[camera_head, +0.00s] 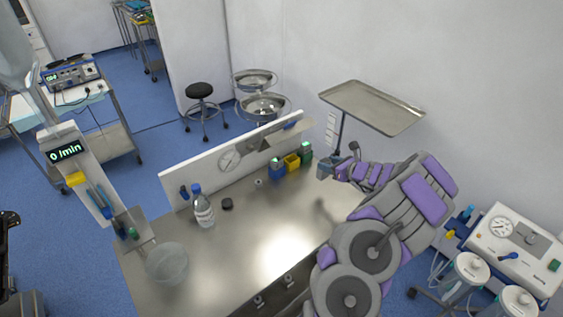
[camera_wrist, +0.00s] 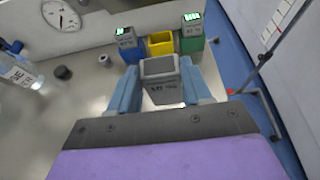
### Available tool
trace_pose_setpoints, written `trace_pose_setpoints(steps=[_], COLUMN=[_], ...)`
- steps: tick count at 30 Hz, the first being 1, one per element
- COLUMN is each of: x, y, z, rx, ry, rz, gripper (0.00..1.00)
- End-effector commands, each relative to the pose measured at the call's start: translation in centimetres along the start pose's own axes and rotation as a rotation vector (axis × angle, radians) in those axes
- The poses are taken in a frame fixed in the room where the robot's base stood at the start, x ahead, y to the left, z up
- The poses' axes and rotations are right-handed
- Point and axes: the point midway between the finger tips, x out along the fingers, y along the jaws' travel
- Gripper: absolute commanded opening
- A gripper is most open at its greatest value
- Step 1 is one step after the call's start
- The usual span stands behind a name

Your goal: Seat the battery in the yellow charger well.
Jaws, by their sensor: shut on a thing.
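My gripper (camera_wrist: 160,90) has blue fingers and is shut on a grey battery (camera_wrist: 161,68) with a dark top face. The battery is held above the table, in front of the chargers. The yellow charger well (camera_wrist: 160,44) stands just beyond it at the back of the table and looks empty. It also shows in the head view (camera_head: 292,162). The battery appears apart from the well, though part of the well's lower front is hidden behind it. In the head view my gripper (camera_head: 327,168) is to the right of the chargers.
A blue charger (camera_wrist: 127,51) and a green charger (camera_wrist: 192,43) flank the yellow one, each with a battery in it and a lit green display. A bottle (camera_head: 203,209), a dark cap (camera_head: 227,204) and a clear bowl (camera_head: 167,263) stand left. A backboard (camera_head: 205,170) rises behind. The table's middle is clear.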

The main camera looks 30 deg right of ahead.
Motion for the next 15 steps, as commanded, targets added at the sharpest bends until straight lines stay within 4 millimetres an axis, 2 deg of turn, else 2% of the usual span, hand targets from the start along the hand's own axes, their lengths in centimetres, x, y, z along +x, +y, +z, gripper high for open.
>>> trace_pose_setpoints(steps=[5,15], x=[2.9,10.6], y=[0.1,0.3], z=[1.1,4.2], rx=[-0.006,-0.007], ry=[0.0,0.002], rz=[0.0,-0.001], gripper=[0.1,0.1])
